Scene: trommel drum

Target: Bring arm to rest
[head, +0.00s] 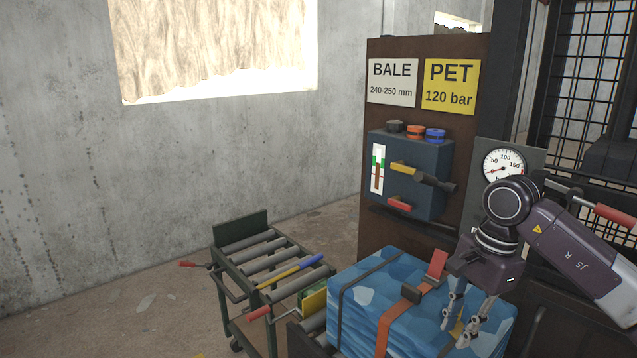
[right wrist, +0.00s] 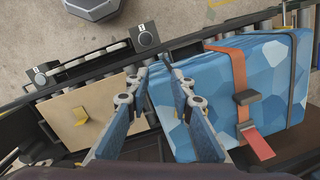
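My right arm (head: 585,248) comes in from the right in the head view. Its dark gripper (head: 456,335) points down over the right part of the blue wrapped bale (head: 362,295). In the right wrist view, the gripper (right wrist: 153,75) has its two fingers apart with nothing between them. The bale (right wrist: 275,70) lies beside and beyond the right finger there. Whether the fingers touch the bale cannot be told. My left gripper is in neither view.
A green roller cart (head: 240,217) stands left of the bale. A brown panel (head: 375,120) behind carries a blue control box (head: 432,165) with levers. A pressure gauge (head: 503,165) and a red-handled lever (head: 612,215) are close to my right arm.

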